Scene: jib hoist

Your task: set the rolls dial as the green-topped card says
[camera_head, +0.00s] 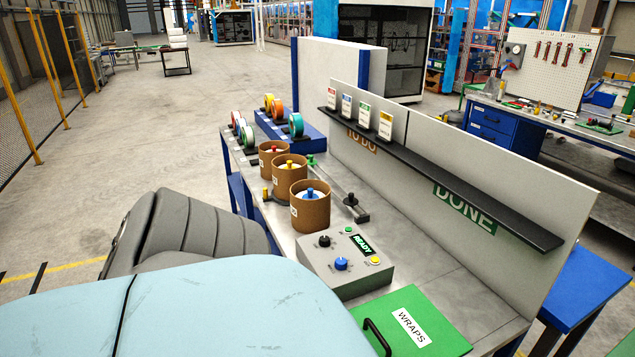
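A grey control box (318,266) stands on the metal bench. It has a black dial (324,241) and a blue dial (341,264). Their labels are too small to read, so I cannot tell which is the rolls dial or where either points. A lit display (361,244) on the box reads READY. The green-topped card (364,115) stands on the black ledge among several cards, at the TO DO end. Its writing is too small to read. Neither of my grippers is in view.
Coloured tape rolls (296,125) stand on a blue rack. A white panel with the ledge (450,178) borders the bench.

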